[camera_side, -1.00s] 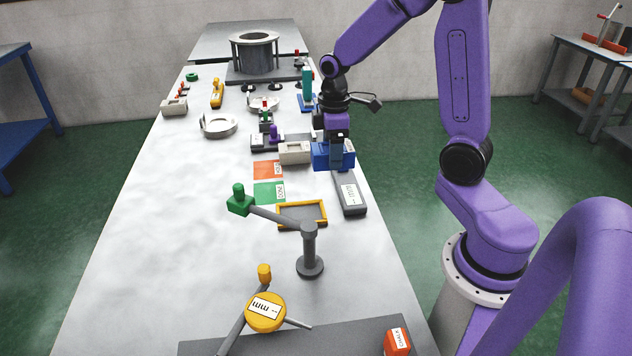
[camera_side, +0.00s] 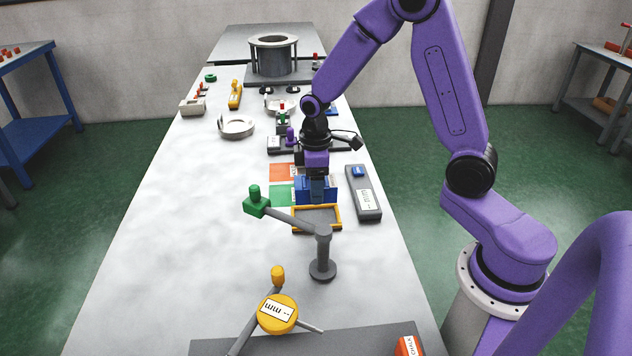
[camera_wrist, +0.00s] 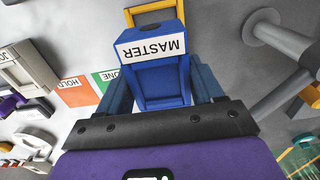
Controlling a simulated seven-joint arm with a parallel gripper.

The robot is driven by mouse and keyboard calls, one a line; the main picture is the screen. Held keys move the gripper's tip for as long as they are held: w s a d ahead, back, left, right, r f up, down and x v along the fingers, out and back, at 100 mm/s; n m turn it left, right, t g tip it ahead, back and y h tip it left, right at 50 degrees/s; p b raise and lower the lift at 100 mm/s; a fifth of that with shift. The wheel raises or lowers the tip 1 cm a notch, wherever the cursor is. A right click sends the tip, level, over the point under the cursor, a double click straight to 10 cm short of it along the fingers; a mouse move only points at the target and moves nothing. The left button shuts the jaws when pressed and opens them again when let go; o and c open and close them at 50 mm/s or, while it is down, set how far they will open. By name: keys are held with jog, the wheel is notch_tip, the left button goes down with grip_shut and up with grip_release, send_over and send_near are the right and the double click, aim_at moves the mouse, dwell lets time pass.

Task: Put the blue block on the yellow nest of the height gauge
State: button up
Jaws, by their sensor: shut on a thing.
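The blue block (camera_side: 302,189), labelled MASTER in the wrist view (camera_wrist: 165,80), is between the fingers of my gripper (camera_side: 318,187). My gripper is shut on it, with a finger on each side. A yellow-edged nest (camera_side: 341,219) with a grey floor lies just in front of the block in the side view. Its yellow edge shows beyond the block in the wrist view (camera_wrist: 152,9). The block appears close to the nest's far edge; the height gap is hard to judge. A grey post (camera_side: 323,252) with an arm and green head (camera_side: 257,203) stands beside the nest.
A grey unit (camera_side: 365,195) with an mm display lies right of the nest. Orange (camera_side: 282,171) and green (camera_side: 280,194) label patches lie left of my gripper.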

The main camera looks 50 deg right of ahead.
send_over(316, 217)
jog(key=shift+f, duration=2.75)
jog(key=shift+f, duration=0.6)
jog(key=o, duration=1.5)
notch_tip(316, 217, up, 17)
jog(key=shift+r, duration=0.2)
jog(key=shift+a, duration=0.15)
